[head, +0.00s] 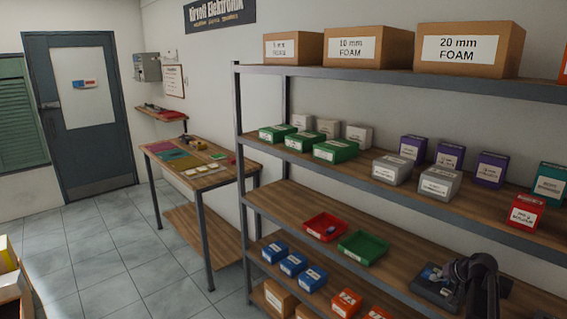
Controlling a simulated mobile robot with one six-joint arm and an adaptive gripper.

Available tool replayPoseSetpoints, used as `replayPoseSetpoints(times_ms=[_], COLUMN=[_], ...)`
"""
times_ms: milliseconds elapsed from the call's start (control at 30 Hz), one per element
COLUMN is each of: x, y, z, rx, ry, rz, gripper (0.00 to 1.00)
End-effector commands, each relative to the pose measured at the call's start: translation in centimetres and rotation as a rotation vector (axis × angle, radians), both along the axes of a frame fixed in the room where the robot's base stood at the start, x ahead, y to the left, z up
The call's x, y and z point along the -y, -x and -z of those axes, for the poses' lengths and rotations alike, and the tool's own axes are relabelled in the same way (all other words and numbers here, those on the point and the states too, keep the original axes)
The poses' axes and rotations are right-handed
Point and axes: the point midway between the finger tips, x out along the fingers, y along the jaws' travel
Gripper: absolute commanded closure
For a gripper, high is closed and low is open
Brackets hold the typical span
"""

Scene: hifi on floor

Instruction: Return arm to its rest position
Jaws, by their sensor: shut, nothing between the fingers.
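My gripper (450,272) is at the lower right, at the end of my dark folded arm. It is shut and empty, its fingers small and dark in this view. It is over or beside a dark tray (428,293) with small blue and light pieces in it. I cannot tell whether the gripper touches the tray. The lower part of my arm is cut off by the bottom edge of the picture.
A metal shelf rack with wooden boards (290,198) fills the right side. It holds a red bin (325,227), a green bin (363,248) and several labelled boxes. A work table (215,178) stands left of it.

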Motion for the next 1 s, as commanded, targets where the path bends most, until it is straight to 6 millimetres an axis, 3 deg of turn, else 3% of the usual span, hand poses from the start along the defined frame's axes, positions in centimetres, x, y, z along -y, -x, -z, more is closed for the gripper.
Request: replayPoseSetpoints(times_ms=[33,100,500,1000], x=[-2.2,-4.6,-17.8,-30.0], y=[0.3,0.5,3.8,11.2], z=[0.3,0.7,2.7,4.3], rx=[-0.023,-0.057,-0.258,-0.482], ry=[0.005,0.014,0.095,0.263], rz=[-0.024,-0.054,-0.212,-0.357], gripper=[1.0,1.0,1.0,1.0])
